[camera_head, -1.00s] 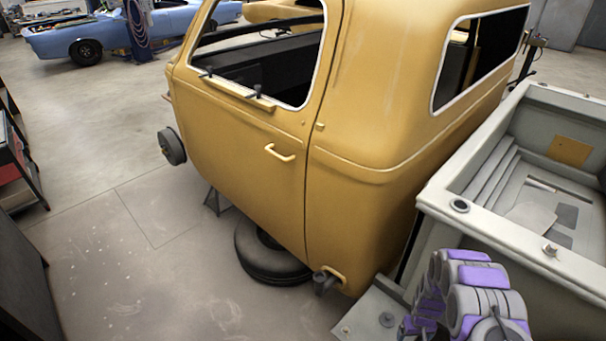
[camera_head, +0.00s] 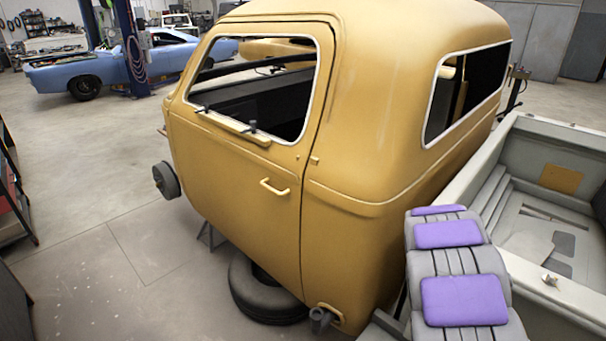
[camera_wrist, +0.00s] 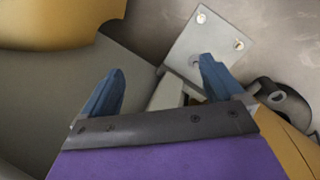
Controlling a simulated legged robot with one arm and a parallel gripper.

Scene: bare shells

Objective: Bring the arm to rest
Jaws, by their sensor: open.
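My arm (camera_head: 462,298), grey with purple pads, rises from the bottom edge of the head view at the lower right. It overlaps the near corner of the grey truck bed in the picture, and I cannot tell whether they touch. My gripper's fingers do not show clearly in the head view. In the wrist view my gripper (camera_wrist: 162,63) has two blue fingers spread apart on a dark bar. I see nothing held between them. A pale metal plate with bolts (camera_wrist: 205,42) lies beyond the right finger.
A yellow truck cab shell (camera_head: 235,190) fills the middle, with a tyre (camera_head: 262,298) under it. The grey truck bed (camera_head: 580,290) stands at right. A blue car (camera_head: 85,75) is far left. Open floor (camera_head: 95,185) lies left of the cab. A red cabinet (camera_head: 12,205) stands at the left edge.

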